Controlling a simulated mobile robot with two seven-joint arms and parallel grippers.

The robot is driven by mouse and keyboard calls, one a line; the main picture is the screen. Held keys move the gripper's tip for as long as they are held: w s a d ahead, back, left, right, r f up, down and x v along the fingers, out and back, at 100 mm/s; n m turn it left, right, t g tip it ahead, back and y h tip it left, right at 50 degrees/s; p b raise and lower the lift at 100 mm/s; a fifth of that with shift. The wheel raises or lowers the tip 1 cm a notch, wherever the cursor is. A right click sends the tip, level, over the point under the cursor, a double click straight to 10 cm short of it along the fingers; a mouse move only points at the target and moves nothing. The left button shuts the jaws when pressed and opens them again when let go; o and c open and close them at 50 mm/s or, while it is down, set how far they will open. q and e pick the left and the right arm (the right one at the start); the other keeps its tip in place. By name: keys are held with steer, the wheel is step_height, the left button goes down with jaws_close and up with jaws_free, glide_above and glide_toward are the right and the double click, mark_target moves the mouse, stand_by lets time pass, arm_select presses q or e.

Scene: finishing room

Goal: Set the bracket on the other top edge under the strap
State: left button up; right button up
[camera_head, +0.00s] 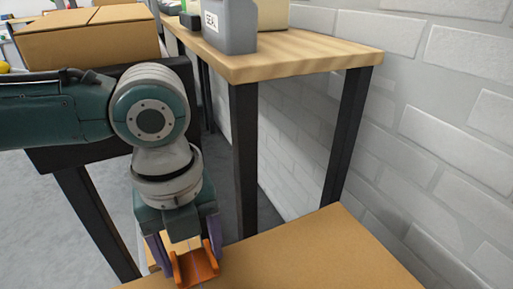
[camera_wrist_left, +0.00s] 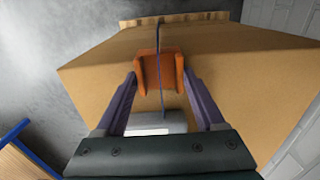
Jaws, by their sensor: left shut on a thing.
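The orange bracket (camera_head: 199,269) is a channel shape with two raised sides. It sits between the purple fingers of my left gripper (camera_head: 185,247), at the edge of the cardboard box (camera_head: 300,255) low in the head view. In the left wrist view the fingertips press on both sides of the bracket (camera_wrist_left: 152,72), against the box (camera_wrist_left: 225,65). A thin blue strap (camera_wrist_left: 161,98) runs lengthwise in line with the bracket's middle and shows across its face. Whether the bracket rests fully on the box edge, I cannot tell. My right gripper is not in view.
A wooden-topped table (camera_head: 310,55) with dark legs stands behind the box, carrying a grey bin (camera_head: 231,30) with a label. Another carton (camera_head: 90,38) is at the upper left. A white brick wall (camera_head: 440,120) closes off the right side. Grey floor is open at left.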

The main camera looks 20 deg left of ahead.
arm_select(q)
steer(key=o, duration=1.3)
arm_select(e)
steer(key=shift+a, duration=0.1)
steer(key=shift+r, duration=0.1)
arm_select(q)
steer(key=shift+r+p, duration=1.1)
steer(key=shift+p, duration=0.3)
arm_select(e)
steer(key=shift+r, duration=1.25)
arm_select(q)
step_height(320, 180, up, 6)
steer(key=p, duration=0.7)
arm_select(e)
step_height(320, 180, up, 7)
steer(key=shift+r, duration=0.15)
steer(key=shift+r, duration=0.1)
